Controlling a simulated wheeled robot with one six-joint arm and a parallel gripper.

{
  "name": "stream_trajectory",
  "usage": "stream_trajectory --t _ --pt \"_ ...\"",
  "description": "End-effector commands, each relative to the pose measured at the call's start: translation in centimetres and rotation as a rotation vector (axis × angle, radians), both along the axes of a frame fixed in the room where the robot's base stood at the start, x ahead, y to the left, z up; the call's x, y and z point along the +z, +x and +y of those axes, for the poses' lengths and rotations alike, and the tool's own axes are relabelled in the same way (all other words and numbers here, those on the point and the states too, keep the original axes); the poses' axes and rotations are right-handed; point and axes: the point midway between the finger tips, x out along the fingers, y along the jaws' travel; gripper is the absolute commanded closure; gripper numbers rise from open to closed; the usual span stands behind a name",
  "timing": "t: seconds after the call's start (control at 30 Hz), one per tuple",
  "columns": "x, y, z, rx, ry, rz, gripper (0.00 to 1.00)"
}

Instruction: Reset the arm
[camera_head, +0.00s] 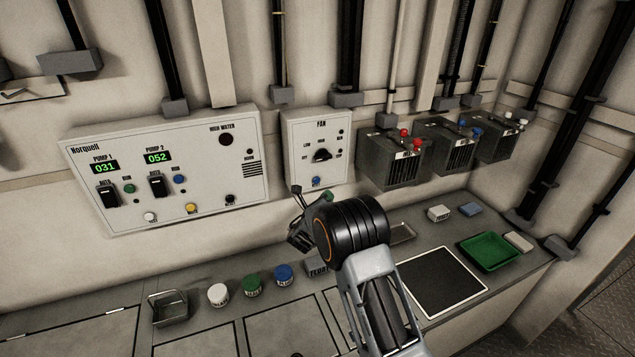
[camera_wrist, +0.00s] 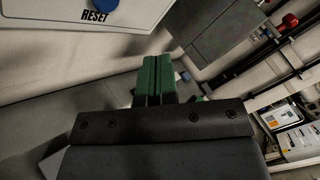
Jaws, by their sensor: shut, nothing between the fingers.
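My arm reaches up from the bottom of the head view. My gripper (camera_head: 328,196) is mostly hidden behind its black wrist, with a bit of green fingertip showing just below the FAN panel (camera_head: 304,146). In the wrist view, the green fingers (camera_wrist: 155,80) are together and empty. The FAN panel's blue button (camera_head: 316,182) shows just above the gripper in the head view. In the wrist view, the blue button (camera_wrist: 101,5) and its RESET label are at the top left, apart from the fingers.
The Norquell pump panel (camera_head: 165,165) is left on the wall. Grey wall boxes (camera_head: 393,160) hang to the right. The counter holds white, green and blue jars (camera_head: 283,274), a wire basket (camera_head: 168,308), a black mat (camera_head: 440,280) and a green tray (camera_head: 488,253).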

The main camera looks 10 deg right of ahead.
Motion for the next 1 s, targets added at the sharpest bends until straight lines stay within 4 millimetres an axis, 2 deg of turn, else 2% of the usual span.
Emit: stream_trajectory --t 0.17,0.27,0.37,0.4,0.5,0.6,0.7,0.87,1.0 --pt "0.0 0.0 0.0 0.001 0.011 -0.007 1.0" --pt "-0.2 0.0 -0.1 0.003 0.081 -0.044 1.0" --pt "-2.6 -1.6 -1.6 -0.097 0.298 -0.086 1.0" --pt "-4.1 -2.9 -2.4 -0.166 0.4 -0.1 1.0" --pt "-5.6 -6.9 -4.4 -0.376 0.673 -0.198 1.0" --pt "-5.6 -11.6 -5.9 -0.617 0.936 -0.356 1.0" --pt "-4.9 -16.4 -6.5 -0.864 1.173 -0.55 1.0" --pt "-3.1 -23.9 -5.5 -1.27 1.506 -0.912 1.0" --pt "-1.1 -29.4 -3.2 -1.618 1.741 -1.23 1.0"
